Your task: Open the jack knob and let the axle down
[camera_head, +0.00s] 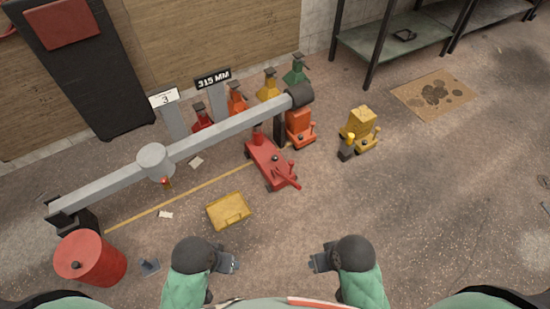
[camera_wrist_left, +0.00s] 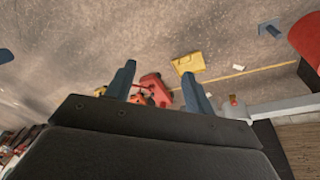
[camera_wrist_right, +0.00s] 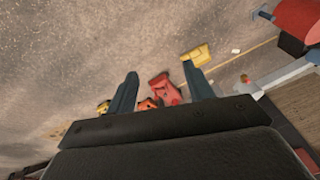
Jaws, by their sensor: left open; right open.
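The grey axle (camera_head: 220,131) runs diagonally above the floor, from a dark support at the lower left to a dark end at the upper right. A red floor jack (camera_head: 264,153) stands below the axle's right part; whether its top touches the axle is hard to tell. A small dark knob (camera_head: 275,158) sits on the jack body, and a red handle points to the lower right. The jack also shows in the left wrist view (camera_wrist_left: 154,82) and right wrist view (camera_wrist_right: 162,86). My left gripper (camera_head: 232,263) and right gripper (camera_head: 315,262) are open, empty and apart from the jack.
A yellow box (camera_head: 228,212) lies between my grippers and the axle. A red drum (camera_head: 92,258) stands at the lower left. Orange (camera_head: 300,128) and yellow (camera_head: 359,125) jacks stand to the right. Several coloured stands line the back. The right floor is mostly clear.

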